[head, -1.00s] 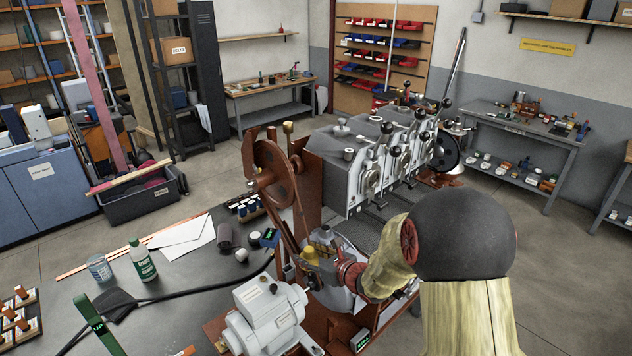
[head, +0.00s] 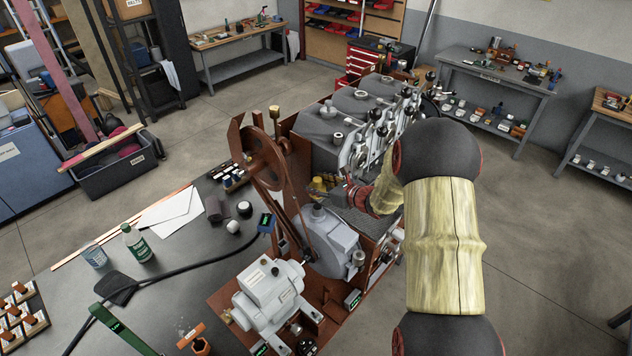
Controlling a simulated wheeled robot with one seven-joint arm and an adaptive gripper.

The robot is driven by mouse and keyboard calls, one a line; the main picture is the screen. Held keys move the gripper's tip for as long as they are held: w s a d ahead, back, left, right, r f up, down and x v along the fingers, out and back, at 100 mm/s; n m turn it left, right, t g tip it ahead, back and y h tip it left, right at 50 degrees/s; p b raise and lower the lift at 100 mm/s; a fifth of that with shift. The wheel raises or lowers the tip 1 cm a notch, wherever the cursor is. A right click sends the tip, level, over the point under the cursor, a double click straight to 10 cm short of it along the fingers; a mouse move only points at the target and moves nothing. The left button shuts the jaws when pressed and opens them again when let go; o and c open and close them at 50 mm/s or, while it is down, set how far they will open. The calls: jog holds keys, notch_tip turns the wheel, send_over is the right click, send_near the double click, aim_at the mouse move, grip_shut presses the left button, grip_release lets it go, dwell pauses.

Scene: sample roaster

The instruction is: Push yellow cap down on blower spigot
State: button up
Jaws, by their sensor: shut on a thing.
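The yellow cap (head: 317,184) shows small in the head view, at the tip of my gripper (head: 327,190). My gripper reaches in from the right and is shut on the cap. The grey blower housing (head: 332,245) stands just below, and a short neck that looks like its spigot (head: 317,209) rises from its top. The cap is above this neck in the picture. I cannot tell whether the two touch, because the fingers partly hide the space between them.
The brown flywheel and belt guard (head: 262,160) stand close left of my gripper. A pale motor (head: 270,290) sits in front. The grey roaster drums (head: 350,120) are behind. A dark bench (head: 180,270) on the left holds bottles and a black cable.

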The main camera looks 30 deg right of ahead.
jog(key=shift+b, duration=0.35)
jog(key=b, duration=0.5)
send_over(317, 207)
notch_tip(317, 207, down, 6)
jog(key=shift+d+r, duration=0.1)
jog(key=shift+n+b, duration=0.3)
jog(key=shift+b, duration=0.6)
dwell(1.5)
jog(key=shift+f+b, duration=2.1)
jog(key=shift+f, duration=0.05)
jog(key=o, duration=1.2)
jog(key=shift+r, duration=0.1)
jog(key=v, duration=1.1)
jog(key=shift+s+d+y, duration=0.2)
jog(key=shift+s+y, duration=0.1)
jog(key=shift+s, duration=0.1)
jog(key=shift+r, duration=0.1)
